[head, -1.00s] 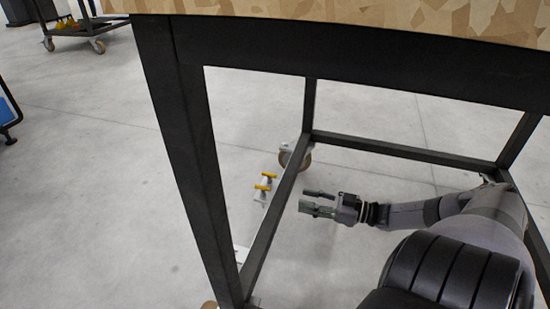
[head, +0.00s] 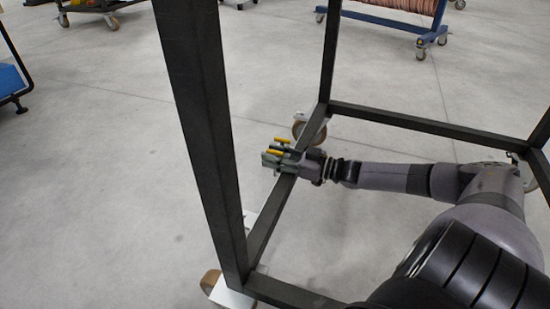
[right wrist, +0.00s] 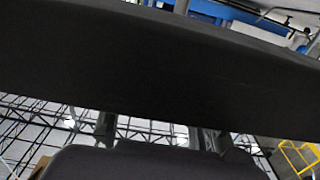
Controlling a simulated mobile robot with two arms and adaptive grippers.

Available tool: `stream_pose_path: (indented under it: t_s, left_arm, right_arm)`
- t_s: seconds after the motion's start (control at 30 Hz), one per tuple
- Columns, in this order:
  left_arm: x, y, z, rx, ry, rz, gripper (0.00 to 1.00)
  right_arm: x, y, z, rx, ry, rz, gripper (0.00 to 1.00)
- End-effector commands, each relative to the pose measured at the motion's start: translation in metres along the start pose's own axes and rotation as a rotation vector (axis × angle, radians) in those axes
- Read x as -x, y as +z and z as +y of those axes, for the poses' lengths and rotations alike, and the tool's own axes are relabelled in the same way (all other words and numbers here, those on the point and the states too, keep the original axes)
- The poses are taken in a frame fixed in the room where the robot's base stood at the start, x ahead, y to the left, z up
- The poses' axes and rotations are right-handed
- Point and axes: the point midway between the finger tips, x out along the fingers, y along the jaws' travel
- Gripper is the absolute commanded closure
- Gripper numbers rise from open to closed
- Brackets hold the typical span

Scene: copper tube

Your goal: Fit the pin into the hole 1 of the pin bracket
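Two small yellow-topped pieces, which look like the pins (head: 283,140), sit at the outer side of the cart's lower rail in the head view. The bracket under them is hidden by my right gripper and the rail. My right gripper (head: 276,158) is at the rail, right beside the yellow pieces and overlapping them in the picture. I cannot tell whether it touches them. In the right wrist view its two fingers (right wrist: 162,132) stand well apart, with their tips hidden behind a dark bar. My left gripper is not in view.
The cart's black frame has a thick leg (head: 200,120) left of my gripper and a lower rail (head: 262,230) close under it. Casters (head: 310,132) stand at its corners. A blue cart (head: 390,20) is at the back.

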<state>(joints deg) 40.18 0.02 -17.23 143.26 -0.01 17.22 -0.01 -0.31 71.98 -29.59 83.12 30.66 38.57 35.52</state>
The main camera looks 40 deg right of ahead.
Motion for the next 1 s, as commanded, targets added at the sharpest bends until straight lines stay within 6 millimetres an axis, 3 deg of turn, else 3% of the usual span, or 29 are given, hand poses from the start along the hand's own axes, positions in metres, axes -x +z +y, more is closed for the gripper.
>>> stream_pose_path:
  t_s: [0.2,0.73,1.0]
  left_arm:
    - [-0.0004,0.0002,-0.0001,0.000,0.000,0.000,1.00]
    - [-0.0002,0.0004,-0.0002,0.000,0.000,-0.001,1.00]
    - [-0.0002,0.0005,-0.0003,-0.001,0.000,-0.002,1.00]
  right_arm:
    - [-0.0001,-0.0004,-0.0002,-0.001,0.000,0.000,0.64]
    - [0.0001,-0.0001,-0.0001,-0.001,0.000,0.000,0.99]
    - [0.0001,-0.0001,-0.0001,-0.001,0.000,0.000,1.00]
